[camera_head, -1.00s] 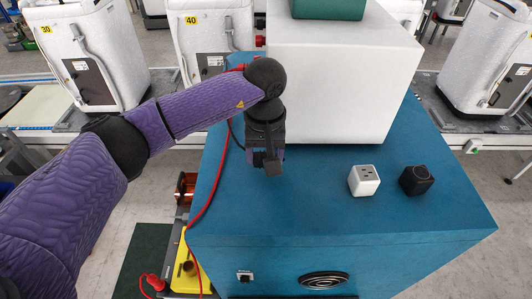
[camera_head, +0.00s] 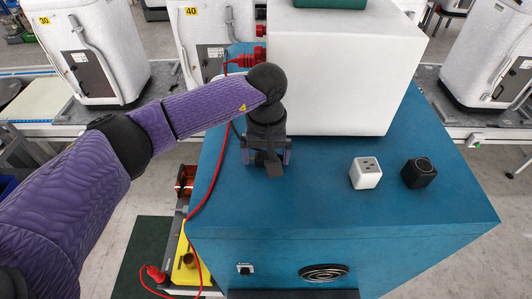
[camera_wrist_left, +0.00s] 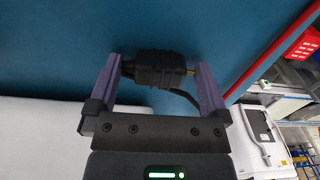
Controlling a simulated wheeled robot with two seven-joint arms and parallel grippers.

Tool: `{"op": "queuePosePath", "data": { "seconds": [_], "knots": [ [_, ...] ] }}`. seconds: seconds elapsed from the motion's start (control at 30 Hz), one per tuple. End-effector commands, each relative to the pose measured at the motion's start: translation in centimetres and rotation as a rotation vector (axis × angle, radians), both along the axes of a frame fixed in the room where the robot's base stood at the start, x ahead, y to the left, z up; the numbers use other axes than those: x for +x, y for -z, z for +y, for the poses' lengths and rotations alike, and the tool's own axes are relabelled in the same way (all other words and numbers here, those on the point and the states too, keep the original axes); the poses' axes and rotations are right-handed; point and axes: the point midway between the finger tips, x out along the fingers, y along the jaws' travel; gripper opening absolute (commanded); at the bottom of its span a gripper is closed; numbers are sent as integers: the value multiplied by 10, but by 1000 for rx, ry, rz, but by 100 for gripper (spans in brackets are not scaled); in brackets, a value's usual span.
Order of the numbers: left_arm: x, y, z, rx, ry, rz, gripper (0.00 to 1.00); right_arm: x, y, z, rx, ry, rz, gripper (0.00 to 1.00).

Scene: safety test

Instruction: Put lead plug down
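The black lead plug (camera_wrist_left: 155,68), with a brass-coloured pin and a dark cable, is between the spread fingers of my left gripper (camera_wrist_left: 158,78) in the left wrist view. The blue bench top lies behind it. The fingers are wide apart at its two ends, and I cannot tell whether they touch it. In the head view my left gripper (camera_head: 267,158) points down over the left part of the blue bench (camera_head: 320,185). The plug is mostly hidden there by the wrist. My right gripper is not in view.
A large white block (camera_head: 335,75) stands behind the gripper. A white socket cube (camera_head: 366,173) and a black cube (camera_head: 419,173) stand to the right. A red lead (camera_head: 212,175) runs down the bench's left side. The front middle of the bench is clear.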

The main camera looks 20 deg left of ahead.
Motion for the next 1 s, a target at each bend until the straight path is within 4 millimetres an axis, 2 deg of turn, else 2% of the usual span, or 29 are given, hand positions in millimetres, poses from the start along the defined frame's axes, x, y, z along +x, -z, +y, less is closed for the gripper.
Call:
{"op": "queuePosePath", "data": {
  "seconds": [0.17,0.27,0.33,0.5,0.7,0.83,1.0],
  "knots": [
    [0,-3,0,0,0,1,100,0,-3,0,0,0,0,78],
    [0,-14,0,-1,1,1,100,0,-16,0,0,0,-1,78],
    [2,-22,0,-1,1,-7,100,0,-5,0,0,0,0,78],
    [2,-68,0,-1,1,-9,100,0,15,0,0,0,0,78],
    [1,-115,-1,0,-1,-3,100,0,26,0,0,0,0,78],
    [0,-127,0,0,0,-1,100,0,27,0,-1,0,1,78],
    [0,-129,0,0,0,0,100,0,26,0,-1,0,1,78]
  ]
}}
